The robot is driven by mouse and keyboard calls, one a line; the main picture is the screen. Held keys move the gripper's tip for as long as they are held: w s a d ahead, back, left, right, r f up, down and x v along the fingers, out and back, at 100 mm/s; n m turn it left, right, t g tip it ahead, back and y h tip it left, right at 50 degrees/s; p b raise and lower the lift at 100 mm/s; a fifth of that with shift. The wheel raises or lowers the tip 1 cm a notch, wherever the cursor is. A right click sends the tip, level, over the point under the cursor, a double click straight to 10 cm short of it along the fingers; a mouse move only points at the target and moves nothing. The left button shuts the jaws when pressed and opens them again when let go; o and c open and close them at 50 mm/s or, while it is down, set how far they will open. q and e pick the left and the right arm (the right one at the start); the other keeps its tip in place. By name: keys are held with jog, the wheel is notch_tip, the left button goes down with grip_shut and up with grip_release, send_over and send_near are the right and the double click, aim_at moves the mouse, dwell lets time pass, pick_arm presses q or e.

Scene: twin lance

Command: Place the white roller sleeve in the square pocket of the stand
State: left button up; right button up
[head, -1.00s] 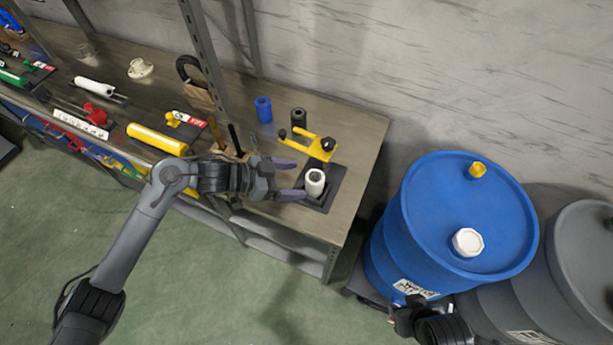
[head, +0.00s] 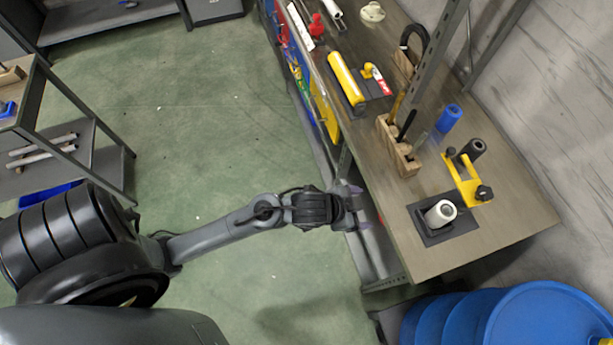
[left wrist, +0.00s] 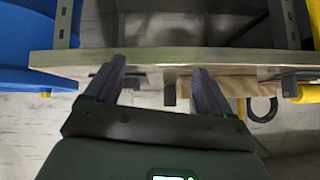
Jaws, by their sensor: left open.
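The white roller sleeve (head: 441,213) stands on the black, flat square stand (head: 427,237) near the right end of the workbench. It looks upright, with its open end up. I cannot tell how deep it sits, as the pocket is hidden under it. My left gripper (head: 361,207) is open and empty, at the bench's front edge, to the left of the sleeve and apart from it. In the left wrist view its two fingers (left wrist: 157,70) are spread before the bench edge; the sleeve cannot be made out there. My right gripper is not in view.
On the workbench (head: 515,215) stand a yellow bracket (head: 464,182), a black roller (head: 474,149), a blue roller (head: 449,118) and a wooden block (head: 396,150). A yellow cylinder (head: 345,78) lies farther left. A blue drum (head: 545,322) stands at the lower right. Green floor (head: 215,150) lies open left.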

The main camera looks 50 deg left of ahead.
pick_arm(q)
jog(key=s+a+f+n+g+y, duration=0.1)
jog(key=s+a+n+g, duration=0.1)
jog(key=s, duration=0.5)
jog(key=s+a+f+n+g+y, duration=0.1)
jog(key=s+a+n+g, duration=0.1)
jog(key=s+a, duration=0.3)
jog(key=s+g, duration=0.1)
jog(key=s, duration=0.2)
jog(key=shift+s+a+f+y, duration=0.25)
jog(key=shift+s+f+y, duration=0.05)
jog(key=shift+f, duration=0.05)
jog(key=shift+r, duration=0.1)
notch_tip(320, 180, up, 31)
jog(key=p, duration=3)
jog(key=shift+f+p, duration=0.2)
jog(key=shift+p, duration=0.2)
jog(key=shift+f, duration=0.1)
